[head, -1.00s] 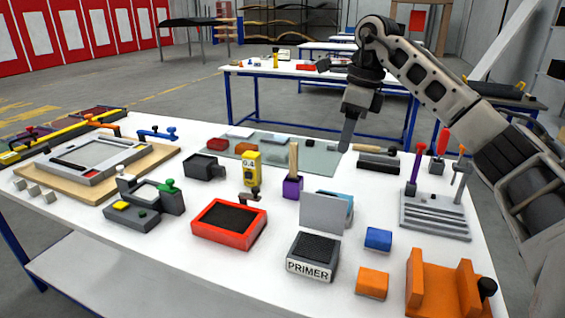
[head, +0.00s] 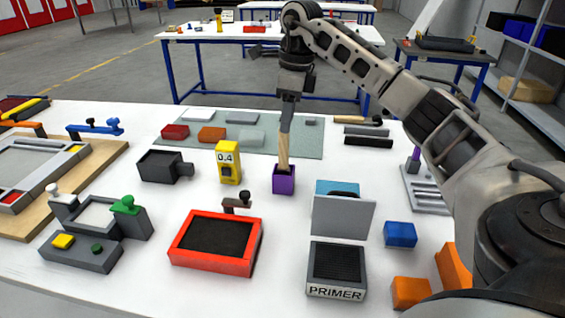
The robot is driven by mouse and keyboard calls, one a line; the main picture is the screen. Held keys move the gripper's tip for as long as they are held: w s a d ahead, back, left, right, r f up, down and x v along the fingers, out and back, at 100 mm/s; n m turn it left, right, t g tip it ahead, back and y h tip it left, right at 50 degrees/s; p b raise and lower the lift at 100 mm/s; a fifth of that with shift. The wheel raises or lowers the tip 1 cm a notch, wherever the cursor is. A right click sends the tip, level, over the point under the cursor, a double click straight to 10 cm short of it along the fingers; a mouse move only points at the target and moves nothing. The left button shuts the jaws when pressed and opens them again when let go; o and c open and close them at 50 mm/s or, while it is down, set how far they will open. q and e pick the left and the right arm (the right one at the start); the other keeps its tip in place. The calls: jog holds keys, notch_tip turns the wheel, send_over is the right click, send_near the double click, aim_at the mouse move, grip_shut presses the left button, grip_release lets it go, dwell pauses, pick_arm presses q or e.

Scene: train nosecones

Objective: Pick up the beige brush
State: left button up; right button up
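The beige brush (head: 283,153) shows as an upright beige handle standing in a small purple block (head: 284,180) near the middle of the table. My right gripper (head: 286,125) points down at the top of this handle. Its fingers overlap the handle's upper end in the head view. I see the fingers edge-on, so I cannot tell whether they are open or shut, or whether they touch the handle. My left gripper is not in view.
A yellow block marked 0.4 (head: 229,163) stands just left of the purple block. A red-framed tray (head: 182,243), a grey upright panel (head: 343,217) and a PRIMER box (head: 336,292) stand nearer. A grey-green mat (head: 305,143) lies behind.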

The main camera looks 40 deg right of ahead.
send_over(284, 168)
jog(key=f, duration=0.7)
jog(key=shift+w+d+f+p, duration=0.15)
jog(key=shift+w+d+p, duration=0.15)
jog(key=shift+p, duration=0.1)
jog(key=shift+c, duration=0.3)
grip_shut()
